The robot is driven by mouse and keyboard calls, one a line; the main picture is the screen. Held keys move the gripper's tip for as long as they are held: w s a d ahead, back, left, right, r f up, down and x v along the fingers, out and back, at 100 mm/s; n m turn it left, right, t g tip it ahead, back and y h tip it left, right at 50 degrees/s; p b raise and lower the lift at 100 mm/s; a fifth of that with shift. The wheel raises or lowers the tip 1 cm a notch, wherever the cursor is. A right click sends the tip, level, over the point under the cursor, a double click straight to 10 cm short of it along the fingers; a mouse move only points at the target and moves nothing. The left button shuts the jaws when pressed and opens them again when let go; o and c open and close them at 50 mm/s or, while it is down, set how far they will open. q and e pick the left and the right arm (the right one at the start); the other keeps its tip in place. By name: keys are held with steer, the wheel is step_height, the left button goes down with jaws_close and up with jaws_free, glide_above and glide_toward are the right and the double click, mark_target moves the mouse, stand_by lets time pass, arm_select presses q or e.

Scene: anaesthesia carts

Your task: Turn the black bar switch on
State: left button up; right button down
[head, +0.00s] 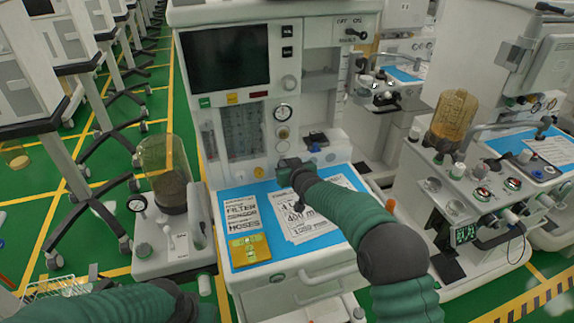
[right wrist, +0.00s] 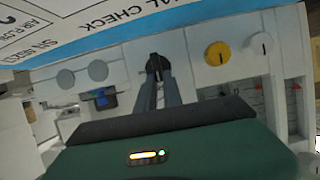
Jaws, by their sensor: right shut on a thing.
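The black bar switch (right wrist: 157,62) shows in the right wrist view as a small dark part on the pale machine front. My right gripper (right wrist: 156,72) is shut on it, with both fingers converging at the panel. The fingers hide much of the switch, so its setting cannot be read. In the head view my right gripper (head: 286,164) reaches the lower front panel, right of a yellow round label or knob (head: 258,172). The switch is hidden there. My left arm shows at the bottom left, but its gripper is out of view.
A blue worktop (head: 262,196) with printed sheets and a yellow pad (head: 249,250) lies below the panel. Higher up are a dark screen (head: 225,57) and a black handle (head: 357,34) under OFF/ON lettering. Other carts stand on both sides.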

steer(key=shift+d+m+y+p, duration=0.25)
steer(key=shift+m+y+p, duration=0.05)
steer(key=shift+m+p, duration=0.35)
steer(key=shift+w+d+f+m+g+y, duration=0.15)
steer(key=shift+d+m+g+y, duration=0.15)
steer(key=shift+m+y, duration=0.15)
steer(key=shift+d+f+m+y, duration=0.15)
steer(key=shift+m+y, duration=0.3)
steer(key=shift+m, duration=0.25)
steer(key=shift+w+m+y+b, duration=0.1)
steer(key=shift+m+y+b, duration=0.3)
steer(key=shift+m+b, duration=0.35)
